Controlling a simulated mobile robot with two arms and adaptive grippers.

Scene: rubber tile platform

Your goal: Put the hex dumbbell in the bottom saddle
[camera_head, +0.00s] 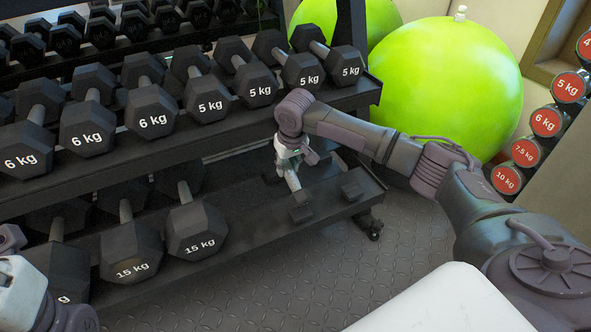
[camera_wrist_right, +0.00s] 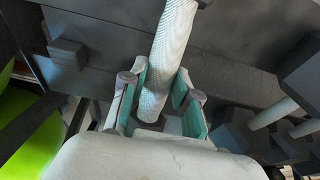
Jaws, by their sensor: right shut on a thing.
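My right gripper (camera_head: 285,172) is low at the rack, just above the right part of the bottom shelf (camera_head: 235,225). It is shut on a light grey knurled bar, the handle of the hex dumbbell (camera_head: 293,181). In the right wrist view the handle (camera_wrist_right: 167,55) runs up between the teal pads of the gripper (camera_wrist_right: 160,98). The dumbbell's heads are not clear in either view. The handle slants down toward a dark saddle block (camera_head: 301,214) on the bottom shelf; I cannot tell whether they touch. Part of my left gripper (camera_head: 25,295) shows at the lower left; its fingers are unclear.
A second dark block (camera_head: 352,190) stands on the bottom shelf at right. A 15 kg dumbbell (camera_head: 196,230) sits left of the gripper. The upper shelf carries several 5 kg (camera_head: 302,70) and 6 kg dumbbells close above. A green ball (camera_head: 450,90) stands behind my right arm.

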